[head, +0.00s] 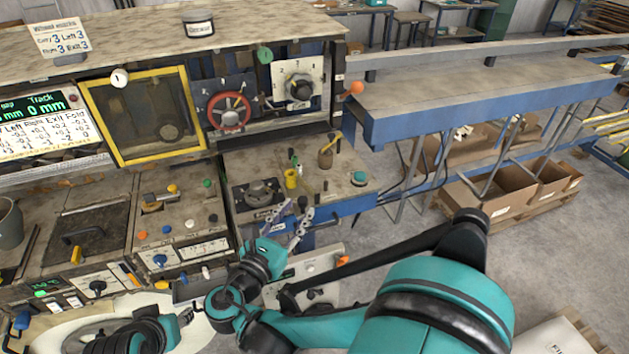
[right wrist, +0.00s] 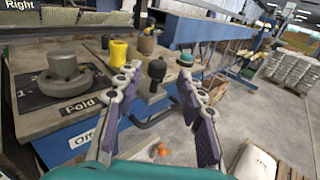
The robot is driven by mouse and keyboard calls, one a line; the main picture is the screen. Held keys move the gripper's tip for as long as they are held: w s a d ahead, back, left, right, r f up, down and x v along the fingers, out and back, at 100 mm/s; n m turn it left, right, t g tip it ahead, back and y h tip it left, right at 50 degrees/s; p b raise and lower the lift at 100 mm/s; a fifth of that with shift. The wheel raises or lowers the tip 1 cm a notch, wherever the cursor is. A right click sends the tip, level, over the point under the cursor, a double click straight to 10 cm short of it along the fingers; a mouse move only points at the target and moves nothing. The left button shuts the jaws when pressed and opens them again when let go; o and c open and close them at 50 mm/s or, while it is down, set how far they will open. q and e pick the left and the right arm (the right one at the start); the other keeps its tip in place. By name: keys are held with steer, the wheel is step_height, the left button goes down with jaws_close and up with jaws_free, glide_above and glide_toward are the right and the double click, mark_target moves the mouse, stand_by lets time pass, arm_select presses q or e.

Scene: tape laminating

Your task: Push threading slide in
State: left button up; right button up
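No part is labelled as the threading slide, so I cannot tell for sure which one it is. A black round knob (right wrist: 156,72) stands upright at the front edge of the right-hand panel, beyond and between my right fingertips in the right wrist view. My right gripper (head: 301,207) is open and empty in front of that panel; its two fingers also show in the right wrist view (right wrist: 158,80). I see no contact with the knob. My left gripper (head: 186,317) is at the lower left of the head view, partly hidden by its own arm; its fingers are unclear.
A "Fold" dial (right wrist: 66,76) sits left of my right gripper. A yellow cup-like part (right wrist: 118,52) and a teal button (right wrist: 187,58) are on the same panel. A red handwheel (head: 229,111) is on the upright panel behind. Open floor (head: 385,236) lies to the right.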

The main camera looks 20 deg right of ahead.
mark_target(296, 192)
steer(key=x, duration=0.8)
steer(key=shift+w+r+b, duration=0.25)
steer(key=shift+r+b, duration=0.1)
steer(key=shift+b, duration=0.1)
jaws_close()
